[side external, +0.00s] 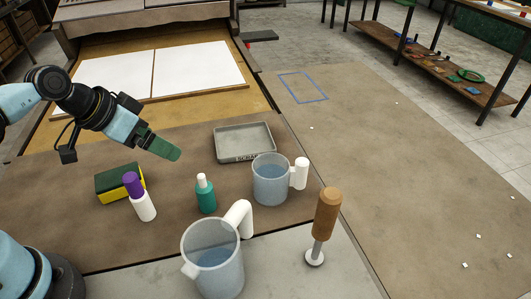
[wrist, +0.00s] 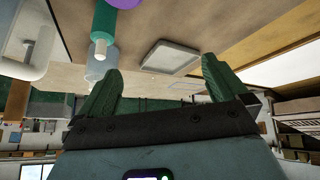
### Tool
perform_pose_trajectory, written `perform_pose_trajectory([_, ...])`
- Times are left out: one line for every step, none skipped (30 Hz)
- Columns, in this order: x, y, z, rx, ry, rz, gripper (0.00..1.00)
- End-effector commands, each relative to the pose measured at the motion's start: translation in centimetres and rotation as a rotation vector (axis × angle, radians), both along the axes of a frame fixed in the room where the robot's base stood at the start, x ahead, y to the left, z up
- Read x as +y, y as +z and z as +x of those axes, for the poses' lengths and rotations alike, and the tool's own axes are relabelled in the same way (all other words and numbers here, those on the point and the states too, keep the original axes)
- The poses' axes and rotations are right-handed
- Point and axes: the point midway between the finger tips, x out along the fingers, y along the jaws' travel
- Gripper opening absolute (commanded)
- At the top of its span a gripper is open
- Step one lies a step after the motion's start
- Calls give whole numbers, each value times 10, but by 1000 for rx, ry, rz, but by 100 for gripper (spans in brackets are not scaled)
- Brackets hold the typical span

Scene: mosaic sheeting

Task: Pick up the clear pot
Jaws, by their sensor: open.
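Two clear, bluish see-through pots with white handles stand upright; I cannot tell which one the task names. The larger spouted pot (side external: 213,262) is at the front, its handle at upper right. The smaller pot (side external: 271,182) stands behind it to the right, handle on its right. My gripper (side external: 165,149) is in the air to the left of both pots, its green fingers apart and empty. In the wrist view the open fingers (wrist: 161,82) frame free space. The smaller pot (wrist: 98,68) shows partly behind a teal bottle there; a white handle (wrist: 38,52) is at the left edge.
A teal bottle (side external: 206,196) and a purple-capped white bottle (side external: 142,202) stand left of the smaller pot. A yellow-green sponge (side external: 118,182) lies further left. A grey tray (side external: 243,158) is behind. A wooden-handled tool (side external: 325,220) stands upright at right.

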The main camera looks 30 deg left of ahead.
Motion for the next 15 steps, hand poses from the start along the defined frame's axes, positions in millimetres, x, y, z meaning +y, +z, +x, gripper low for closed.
perform_pose_trajectory([-7,-3,7,0,-56,-23,100])
perform_pose_trajectory([-12,-5,11,-5,-94,-38,100])
perform_pose_trajectory([-19,-8,15,-12,-145,-57,100])
perform_pose_trajectory([-24,-10,18,-20,-182,-72,100])
perform_pose_trajectory([-29,-11,22,-30,-221,-86,100])
perform_pose_trajectory([-35,-13,26,-45,-272,-105,100])
perform_pose_trajectory([-40,-15,29,-59,-308,-120,100])
perform_pose_trajectory([-44,-16,31,-74,-345,-134,100])
perform_pose_trajectory([-50,-18,35,-96,-393,-151,100])
perform_pose_trajectory([-54,-19,38,-115,-426,-166,100])
perform_pose_trajectory([-58,-20,40,-137,-461,-178,100])
perform_pose_trajectory([-63,-21,43,-165,-507,-196,100])
perform_pose_trajectory([-66,-22,45,-190,-540,-208,100])
perform_pose_trajectory([-70,-23,47,-217,-572,-221,100])
perform_pose_trajectory([-74,-24,49,-252,-613,-236,100])
